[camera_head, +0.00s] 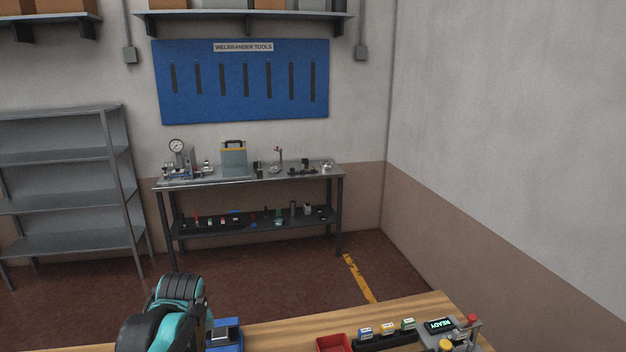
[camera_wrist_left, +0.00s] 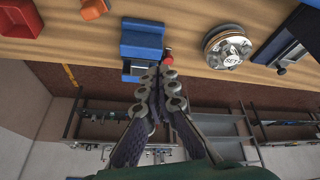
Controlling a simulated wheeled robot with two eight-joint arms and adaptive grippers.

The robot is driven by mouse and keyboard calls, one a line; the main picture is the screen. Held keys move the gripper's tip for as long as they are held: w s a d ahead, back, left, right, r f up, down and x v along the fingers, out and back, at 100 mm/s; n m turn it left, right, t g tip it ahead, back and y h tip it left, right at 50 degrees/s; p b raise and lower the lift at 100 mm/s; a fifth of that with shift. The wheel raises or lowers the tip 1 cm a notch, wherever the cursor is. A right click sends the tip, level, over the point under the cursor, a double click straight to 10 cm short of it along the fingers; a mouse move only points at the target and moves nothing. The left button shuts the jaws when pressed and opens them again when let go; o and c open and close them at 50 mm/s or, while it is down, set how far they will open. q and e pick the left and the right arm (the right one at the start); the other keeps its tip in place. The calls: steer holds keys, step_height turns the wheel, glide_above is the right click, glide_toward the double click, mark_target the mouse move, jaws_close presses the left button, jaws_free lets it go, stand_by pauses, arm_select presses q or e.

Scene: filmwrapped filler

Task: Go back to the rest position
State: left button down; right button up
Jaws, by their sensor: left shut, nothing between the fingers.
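My left arm, teal and black, rises at the lower left of the head view, by the near wooden table (camera_head: 290,332). My left gripper (camera_wrist_left: 160,74) shows in the left wrist view, its two linked fingers closed together with nothing between them. The fingertips appear close to a blue device (camera_wrist_left: 142,38) with a red knob (camera_wrist_left: 168,58) at the table edge; I cannot tell whether they touch. A blue device also shows beside my arm in the head view (camera_head: 226,336). My right gripper is not in view.
The wrist view shows a round labelled disc (camera_wrist_left: 228,47) and an orange bin (camera_wrist_left: 94,8). A metal workbench (camera_head: 250,183) and shelves (camera_head: 65,155) stand beyond open floor.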

arm_select(q)
steer(key=s+d+f+m+t+h, duration=0.1)
steer(key=s+d+f+m, duration=0.25)
steer(key=s, duration=0.45)
steer(key=s+d+f+m+t+h, duration=0.15)
steer(key=s+d+m, duration=0.3)
steer(key=s, duration=0.45)
step_height(320, 180, down, 9)
steer(key=b, duration=0.8)
steer(key=shift+d+f+n, duration=0.2)
steer(key=shift+d+n, duration=0.05)
steer(key=shift+n, duration=0.15)
steer(key=shift+t, duration=0.25)
